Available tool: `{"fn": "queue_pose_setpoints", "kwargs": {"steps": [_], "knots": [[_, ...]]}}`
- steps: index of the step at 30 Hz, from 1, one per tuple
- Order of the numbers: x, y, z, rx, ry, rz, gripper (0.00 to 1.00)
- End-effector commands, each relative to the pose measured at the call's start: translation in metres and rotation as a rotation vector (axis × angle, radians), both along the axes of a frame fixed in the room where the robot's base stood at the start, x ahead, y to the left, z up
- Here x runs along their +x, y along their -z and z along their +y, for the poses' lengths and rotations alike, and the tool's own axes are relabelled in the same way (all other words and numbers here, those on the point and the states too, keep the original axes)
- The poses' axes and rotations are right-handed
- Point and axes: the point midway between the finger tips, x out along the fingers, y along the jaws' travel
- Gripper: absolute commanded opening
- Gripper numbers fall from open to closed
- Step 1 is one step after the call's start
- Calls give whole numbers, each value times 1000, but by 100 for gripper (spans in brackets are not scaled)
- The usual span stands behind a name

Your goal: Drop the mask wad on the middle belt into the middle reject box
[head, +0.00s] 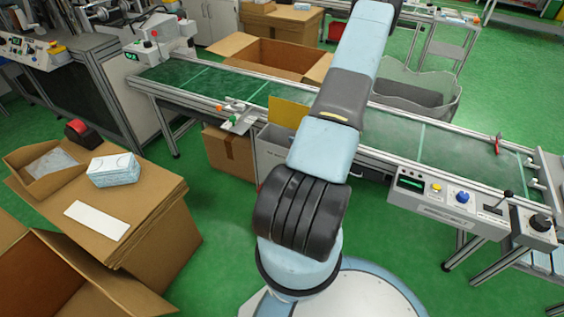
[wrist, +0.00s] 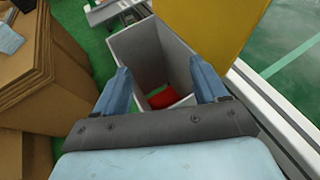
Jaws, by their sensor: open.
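My gripper (wrist: 160,68) is open, its two blue fingers apart with nothing seen between them. In the wrist view it is above a grey open-topped box (wrist: 129,52), with the box's mouth between and beyond the fingers. A red patch (wrist: 163,97) shows at the bottom of the box; I cannot tell what it is. A grey box (head: 271,152) with a yellow panel (head: 288,113) stands beside the green belt (head: 450,150) in the head view, partly behind my arm. My gripper cannot be made out there. No mask wad can be made out in either view.
Cardboard cartons (head: 150,195) stand at the left, with a blue-white mask box (head: 113,170) on top. A control panel (head: 465,200) is on the belt's near side at the right. A large open carton (head: 270,58) stands beyond the belt. Green floor is clear between cartons and base.

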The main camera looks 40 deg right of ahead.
Motion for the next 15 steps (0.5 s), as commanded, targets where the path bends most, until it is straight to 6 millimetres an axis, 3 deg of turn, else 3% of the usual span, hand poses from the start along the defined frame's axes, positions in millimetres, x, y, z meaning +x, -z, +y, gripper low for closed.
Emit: {"fn": "queue_pose_setpoints", "kwargs": {"steps": [6,15], "knots": [[-33,-13,1,-1,2,1,72],[-47,-19,2,0,0,1,72]]}}
